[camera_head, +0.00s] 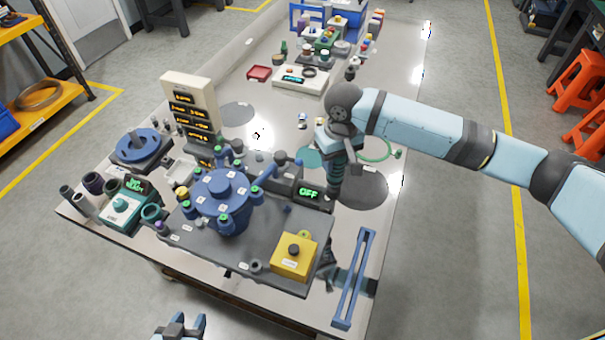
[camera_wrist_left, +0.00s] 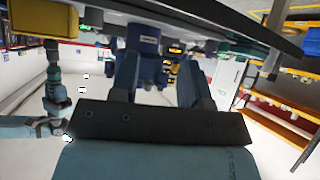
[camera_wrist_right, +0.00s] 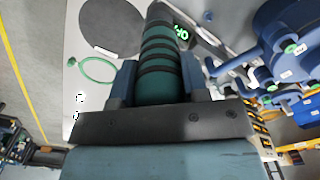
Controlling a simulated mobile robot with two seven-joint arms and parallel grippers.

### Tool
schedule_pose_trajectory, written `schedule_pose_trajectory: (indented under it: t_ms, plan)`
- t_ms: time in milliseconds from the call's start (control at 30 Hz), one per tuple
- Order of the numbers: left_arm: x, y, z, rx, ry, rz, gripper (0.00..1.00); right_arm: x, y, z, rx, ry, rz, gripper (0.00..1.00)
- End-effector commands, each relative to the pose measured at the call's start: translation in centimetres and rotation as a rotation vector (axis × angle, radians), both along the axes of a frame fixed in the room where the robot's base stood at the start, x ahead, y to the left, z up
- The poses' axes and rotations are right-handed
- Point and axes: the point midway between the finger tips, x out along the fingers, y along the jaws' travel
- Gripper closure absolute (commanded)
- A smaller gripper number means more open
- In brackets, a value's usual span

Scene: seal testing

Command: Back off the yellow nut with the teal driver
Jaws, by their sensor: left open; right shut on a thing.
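The teal driver (camera_head: 337,172) has a dark ribbed grip and points downward. My right gripper (camera_head: 335,142) is shut on it, to the right of the blue flanged vessel (camera_head: 218,192). In the right wrist view the driver (camera_wrist_right: 160,65) sits between both fingers of my right gripper (camera_wrist_right: 160,85); its tip is out of sight. A small yellow piece, seemingly the yellow nut (camera_head: 182,192), shows at the vessel's left edge; the other nuts have green tops. My left gripper (camera_head: 186,322) is open and empty at the bottom edge, in front of the table.
A yellow box with a button (camera_head: 295,256) sits on the plate's front right. A beige display tower (camera_head: 190,105) stands behind the vessel.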

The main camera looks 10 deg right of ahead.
Motion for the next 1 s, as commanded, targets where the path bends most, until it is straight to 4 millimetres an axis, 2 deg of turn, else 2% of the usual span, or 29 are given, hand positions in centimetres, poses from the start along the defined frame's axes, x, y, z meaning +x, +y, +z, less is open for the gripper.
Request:
schedule_pose_trajectory:
  t_ms: [33, 100, 200, 333, 567, 1000]
  plan:
    - [0.0, 0.2, 3.2, 0.004, -0.007, 0.003, 0.57, -0.9, 1.6, 1.2, 0.003, 0.007, 0.044, 0.87]
    - [0.1, 0.5, 4.9, 0.009, -0.014, 0.005, 0.57, -2.0, 3.4, 0.7, 0.002, 0.006, 0.099, 0.87]
    - [0.0, 0.8, 6.8, 0.018, -0.016, 0.008, 0.57, -3.4, 5.5, 0.2, 0.003, 0.004, 0.171, 0.87]
    - [-0.3, 0.9, 8.0, 0.023, -0.015, 0.007, 0.57, -5.0, 7.7, -0.4, 0.004, 0.001, 0.237, 0.87]
    - [-0.7, 1.0, 7.9, 0.027, -0.008, 0.006, 0.57, -6.0, 8.9, -1.4, 0.005, -0.003, 0.281, 0.87]
    - [-0.6, 0.4, 4.1, 0.018, -0.003, -0.005, 0.57, -5.9, 8.9, -4.8, 0.004, -0.006, 0.28, 0.87]
